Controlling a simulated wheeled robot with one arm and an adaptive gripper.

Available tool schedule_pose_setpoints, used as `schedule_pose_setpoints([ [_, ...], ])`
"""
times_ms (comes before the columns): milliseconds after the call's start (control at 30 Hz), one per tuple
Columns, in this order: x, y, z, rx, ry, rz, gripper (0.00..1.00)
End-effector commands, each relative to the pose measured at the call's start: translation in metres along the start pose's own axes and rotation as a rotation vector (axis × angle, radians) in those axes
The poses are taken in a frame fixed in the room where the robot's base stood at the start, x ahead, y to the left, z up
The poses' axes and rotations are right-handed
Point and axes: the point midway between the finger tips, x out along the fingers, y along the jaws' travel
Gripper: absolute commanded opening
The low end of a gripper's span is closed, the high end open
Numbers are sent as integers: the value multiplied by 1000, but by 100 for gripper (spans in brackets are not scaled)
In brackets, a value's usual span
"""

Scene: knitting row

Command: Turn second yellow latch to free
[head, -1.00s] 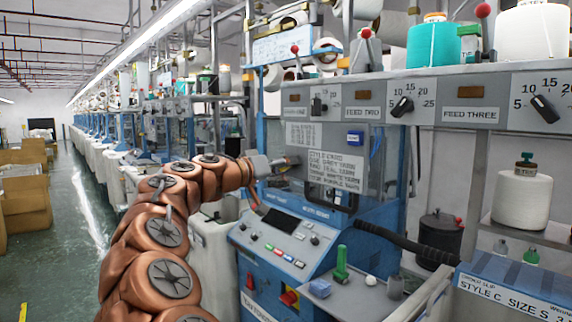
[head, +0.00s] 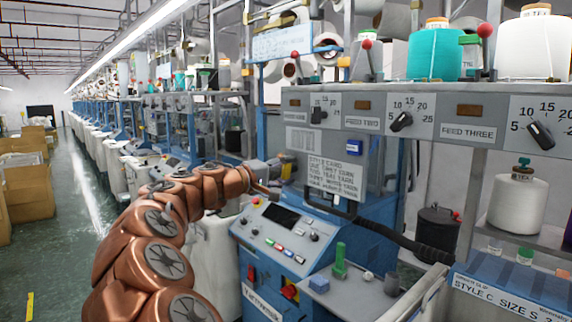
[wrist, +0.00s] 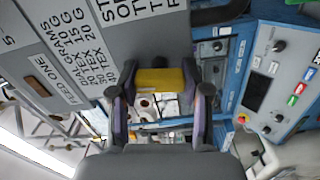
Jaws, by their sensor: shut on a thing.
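The yellow latch (wrist: 160,80) is a short yellow bar in the wrist view, lying crosswise between the two fingers of my gripper (wrist: 160,92). The fingers are shut on it, one at each end. The latch is mostly hidden there by the gripper. I cannot tell its turn angle surely. No other yellow latch shows clearly.
A blue sloped control panel (head: 285,232) with buttons and a dark screen sits just below my gripper. A grey shelf (head: 352,295) with a green peg is at its right. The feed dial panel (head: 425,118) runs above. The aisle floor (head: 85,205) at left is open.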

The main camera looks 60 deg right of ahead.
Motion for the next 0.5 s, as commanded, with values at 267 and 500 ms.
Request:
schedule_pose_setpoints([
  [267, 0, 0, 0, -127, -1, -1, 12],
  [500, 0, 0, 0, -167, -1, -1, 12],
])
